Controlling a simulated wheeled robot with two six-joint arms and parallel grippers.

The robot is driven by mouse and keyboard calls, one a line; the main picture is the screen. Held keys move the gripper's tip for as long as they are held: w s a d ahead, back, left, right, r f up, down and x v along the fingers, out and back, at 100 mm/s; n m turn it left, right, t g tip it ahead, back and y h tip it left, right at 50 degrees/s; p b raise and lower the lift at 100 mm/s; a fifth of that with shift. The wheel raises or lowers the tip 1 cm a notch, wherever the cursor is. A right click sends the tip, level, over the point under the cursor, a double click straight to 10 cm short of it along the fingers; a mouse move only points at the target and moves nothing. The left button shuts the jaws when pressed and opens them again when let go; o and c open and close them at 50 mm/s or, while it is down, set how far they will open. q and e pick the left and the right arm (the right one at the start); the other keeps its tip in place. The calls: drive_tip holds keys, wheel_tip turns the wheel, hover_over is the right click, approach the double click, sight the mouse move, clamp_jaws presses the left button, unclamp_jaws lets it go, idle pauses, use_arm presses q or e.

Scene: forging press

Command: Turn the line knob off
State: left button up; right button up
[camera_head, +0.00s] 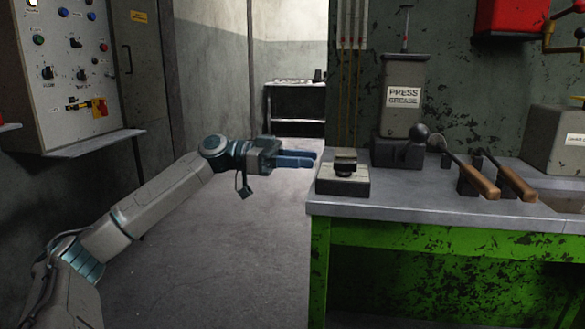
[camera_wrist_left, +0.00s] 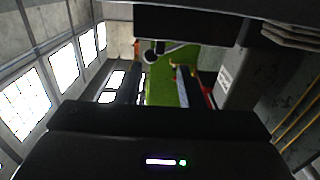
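A small box with a black knob (camera_head: 345,165) on top sits at the near left corner of the metal bench. My left gripper (camera_head: 300,159) is just left of this box, level with it, its blue fingers pointing right towards it. A small gap seems to separate them. The fingers overlap in this view, so their opening is unclear. A wall control panel (camera_head: 75,70) at upper left carries several small black knobs and a red-and-yellow rotary switch (camera_head: 99,107). I cannot read which knob is the line knob. The left wrist view shows mostly dark gripper housing (camera_wrist_left: 150,150). My right gripper is out of view.
The bench top (camera_head: 420,205) has a green base. A press grease dispenser (camera_head: 402,100) stands behind the knob box, with wooden-handled tools (camera_head: 483,182) to its right. A shelf (camera_head: 92,143) juts out below the panel. Open floor (camera_head: 215,240) lies between panel and bench.

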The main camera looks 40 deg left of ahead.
use_arm(q)
drive_tip(key=shift+b+v, duration=0.55)
drive_tip(key=shift+v, duration=0.4)
